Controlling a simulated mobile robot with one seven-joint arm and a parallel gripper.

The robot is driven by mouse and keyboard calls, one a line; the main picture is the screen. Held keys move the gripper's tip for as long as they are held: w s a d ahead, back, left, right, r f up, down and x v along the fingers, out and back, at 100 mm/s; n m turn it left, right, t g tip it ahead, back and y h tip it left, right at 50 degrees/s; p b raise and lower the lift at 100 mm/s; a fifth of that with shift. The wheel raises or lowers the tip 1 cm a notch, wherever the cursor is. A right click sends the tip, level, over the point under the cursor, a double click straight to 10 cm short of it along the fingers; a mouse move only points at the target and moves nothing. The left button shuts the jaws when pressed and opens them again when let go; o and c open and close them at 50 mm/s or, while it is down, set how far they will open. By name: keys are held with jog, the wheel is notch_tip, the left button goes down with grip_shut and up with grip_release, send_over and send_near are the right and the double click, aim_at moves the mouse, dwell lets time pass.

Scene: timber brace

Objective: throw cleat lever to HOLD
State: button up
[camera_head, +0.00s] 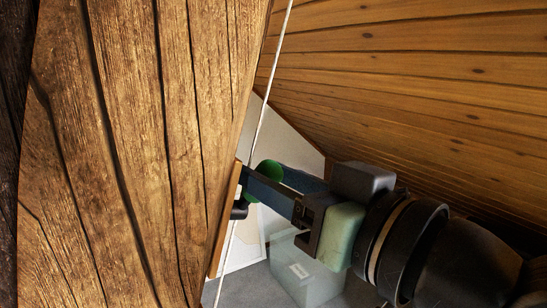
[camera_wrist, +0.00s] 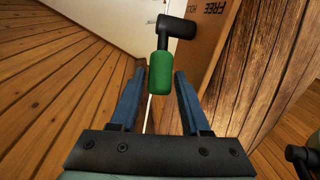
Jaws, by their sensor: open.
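The cleat lever has a green grip (camera_wrist: 160,74) and a black head (camera_wrist: 176,26). In the wrist view the grip points down toward me from the head. My gripper (camera_wrist: 160,80) is open, with one blue finger on each side of the grip and a visible gap to both. In the head view my gripper (camera_head: 262,181) reaches in from the right, and the green grip (camera_head: 268,170) is partly hidden behind a finger. The mounting board (camera_wrist: 207,48) carries FREE and HOLD lettering, upside down and partly cut off.
A big timber beam (camera_head: 130,150) fills the left of the head view, close to my fingertips. A pale rope (camera_head: 268,92) runs past the lever. A sloping plank ceiling (camera_head: 420,90) rises at the right. A translucent bin (camera_head: 305,275) stands on the grey floor below.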

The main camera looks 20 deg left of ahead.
jog(key=shift+w+a, duration=0.25)
jog(key=shift+a, duration=0.15)
jog(key=shift+c, duration=0.3)
grip_shut()
dwell(0.9)
